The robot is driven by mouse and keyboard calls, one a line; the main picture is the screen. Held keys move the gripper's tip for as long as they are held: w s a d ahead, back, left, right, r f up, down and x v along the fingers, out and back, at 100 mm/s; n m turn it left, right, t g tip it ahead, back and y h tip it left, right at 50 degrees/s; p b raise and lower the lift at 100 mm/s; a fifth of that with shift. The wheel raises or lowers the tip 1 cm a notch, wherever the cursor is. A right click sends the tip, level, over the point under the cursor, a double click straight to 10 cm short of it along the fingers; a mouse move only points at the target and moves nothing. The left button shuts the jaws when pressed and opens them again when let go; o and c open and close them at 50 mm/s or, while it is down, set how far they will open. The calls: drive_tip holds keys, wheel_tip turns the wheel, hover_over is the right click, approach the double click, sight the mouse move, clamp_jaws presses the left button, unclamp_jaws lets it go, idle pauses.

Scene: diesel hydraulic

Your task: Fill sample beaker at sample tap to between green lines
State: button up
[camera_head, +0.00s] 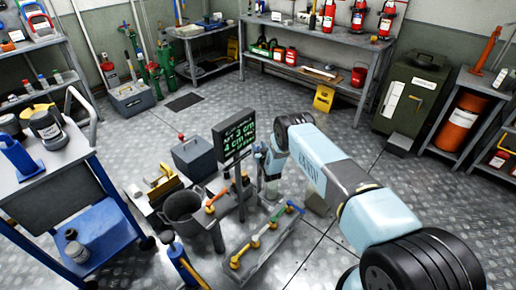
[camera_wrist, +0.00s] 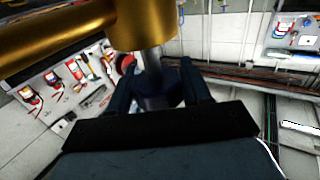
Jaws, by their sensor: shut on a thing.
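My gripper (camera_wrist: 157,84) is shut on a dark, glassy vessel (camera_wrist: 153,101), which looks like the sample beaker. The dark fingers lie on either side of it. The large brass-coloured tap (camera_wrist: 146,27) is close above it in the wrist view. A narrow grey column shows between tap and vessel; I cannot tell whether it is spout or flowing liquid. The green lines and the fill level are hidden. In the head view my gripper (camera_head: 262,158) is small, just right of the black display with green text (camera_head: 236,138).
A rack with coloured valve handles (camera_head: 262,240) stands on the floor below my arm. A dark bucket (camera_head: 184,208) and a grey box (camera_head: 195,157) are left of the display. A blue cart (camera_head: 50,190) stands at left. Floor behind the display is clear.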

drive_tip(key=shift+d+m+t+h, duration=0.15)
drive_tip(key=shift+m+t+h, duration=0.35)
drive_tip(key=shift+m+h, duration=1.25)
drive_tip(key=shift+n+h, duration=0.25)
drive_tip(key=shift+h, duration=0.3)
drive_tip(key=o, duration=1)
drive_tip(key=shift+c, duration=0.2)
drive_tip(key=shift+d, duration=0.1)
drive_tip(key=s+d, duration=0.1)
drive_tip(key=s, duration=1.2)
drive_tip(key=shift+s+d, duration=0.2)
drive_tip(key=shift+s, duration=0.1)
drive_tip(key=shift+f, duration=0.1)
